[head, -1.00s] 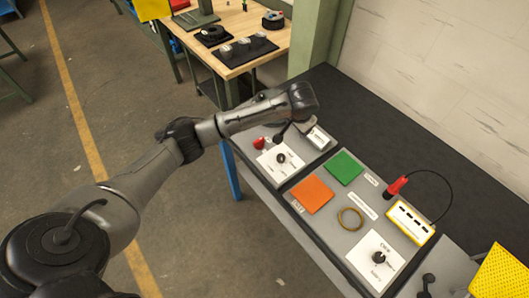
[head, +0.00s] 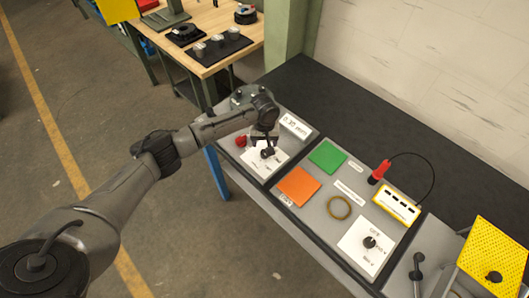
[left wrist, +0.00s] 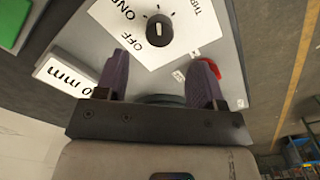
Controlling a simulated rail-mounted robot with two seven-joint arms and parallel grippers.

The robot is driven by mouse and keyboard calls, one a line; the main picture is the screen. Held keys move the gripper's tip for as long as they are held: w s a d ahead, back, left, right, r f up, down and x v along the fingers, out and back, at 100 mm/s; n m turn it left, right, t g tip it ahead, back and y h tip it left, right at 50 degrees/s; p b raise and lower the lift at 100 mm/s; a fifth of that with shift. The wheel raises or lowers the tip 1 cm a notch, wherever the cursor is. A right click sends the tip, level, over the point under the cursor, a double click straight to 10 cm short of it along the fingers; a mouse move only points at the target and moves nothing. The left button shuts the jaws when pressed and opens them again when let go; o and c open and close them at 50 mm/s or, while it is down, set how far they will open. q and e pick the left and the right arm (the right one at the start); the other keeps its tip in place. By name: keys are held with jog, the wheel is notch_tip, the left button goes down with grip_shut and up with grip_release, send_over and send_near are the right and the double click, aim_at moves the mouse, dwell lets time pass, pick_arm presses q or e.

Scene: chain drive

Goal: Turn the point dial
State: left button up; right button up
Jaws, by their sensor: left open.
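A black dial (left wrist: 159,30) with a pale line across its top sits on a white plate (left wrist: 185,22) in the left wrist view. The plate reads OFF, ONE and a cut-off word starting with THR. In the head view the dial (head: 267,154) is on the far-left panel, partly hidden by my gripper. My left gripper (head: 264,141) is above that panel close to the dial. In the left wrist view its two fingers (left wrist: 160,82) are apart with nothing between them, and the dial lies beyond their tips. My right gripper is not in view.
A red knob (head: 241,141) and a white label block (head: 295,125) flank the dial. The adjoining panel has a green pad (head: 327,156), an orange pad (head: 298,186), a brass ring (head: 339,207), a red plug (head: 379,172) and a second black dial (head: 370,242).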

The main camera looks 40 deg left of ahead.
aim_at(265, 152)
pick_arm(q)
notch_tip(265, 152, down, 7)
jog(key=shift+r+b, duration=0.15)
jog(key=shift+b, duration=0.2)
jog(key=shift+f, duration=0.3)
jog(key=c, duration=0.9)
jog(key=shift+c, duration=0.2)
jog(key=shift+r, duration=0.1)
